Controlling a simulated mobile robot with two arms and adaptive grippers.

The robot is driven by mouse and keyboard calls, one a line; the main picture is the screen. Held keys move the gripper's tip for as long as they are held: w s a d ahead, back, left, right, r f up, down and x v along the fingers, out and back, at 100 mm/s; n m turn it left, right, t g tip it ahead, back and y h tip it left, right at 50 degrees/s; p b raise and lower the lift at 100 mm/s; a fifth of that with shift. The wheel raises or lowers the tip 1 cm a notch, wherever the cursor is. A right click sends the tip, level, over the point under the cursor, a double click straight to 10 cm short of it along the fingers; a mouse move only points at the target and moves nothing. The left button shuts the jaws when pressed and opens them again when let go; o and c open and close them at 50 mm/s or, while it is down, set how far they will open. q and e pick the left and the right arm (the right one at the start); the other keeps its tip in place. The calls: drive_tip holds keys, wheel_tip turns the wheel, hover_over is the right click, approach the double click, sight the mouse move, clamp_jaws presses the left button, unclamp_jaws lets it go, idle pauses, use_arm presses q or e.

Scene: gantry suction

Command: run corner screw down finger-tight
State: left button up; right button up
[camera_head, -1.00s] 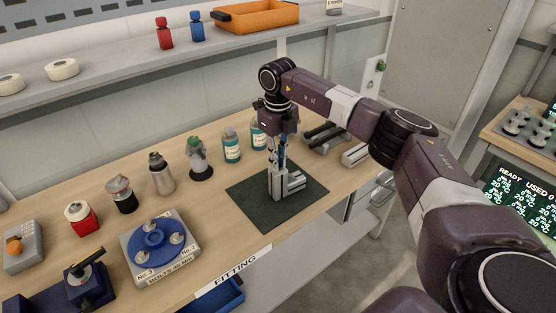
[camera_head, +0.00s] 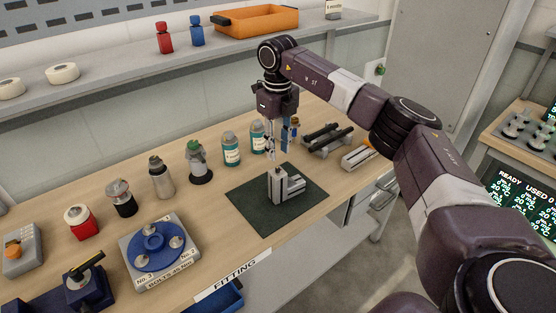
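A corner of grey slotted profile pieces (camera_head: 279,188) stands on the dark green mat (camera_head: 250,204), with one upright piece and another lying toward the right. My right gripper (camera_head: 279,155) points down above and slightly behind the upright piece. Its two fingers are spread apart with nothing visible between them, and a gap shows between the tips and the profile top. The corner screw is too small to make out. My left gripper is not in view.
Teal-labelled bottles (camera_head: 231,149) stand behind the mat. Dark and light profile bars (camera_head: 326,138) lie to its right. A bolt plate with a blue disc (camera_head: 156,241) sits at the left front. The bare mat around the corner is free.

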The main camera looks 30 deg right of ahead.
sight(278, 168)
wheel_tip(278, 168, up, 6)
drive_tip(key=shift+f, duration=0.1)
idle(0.5)
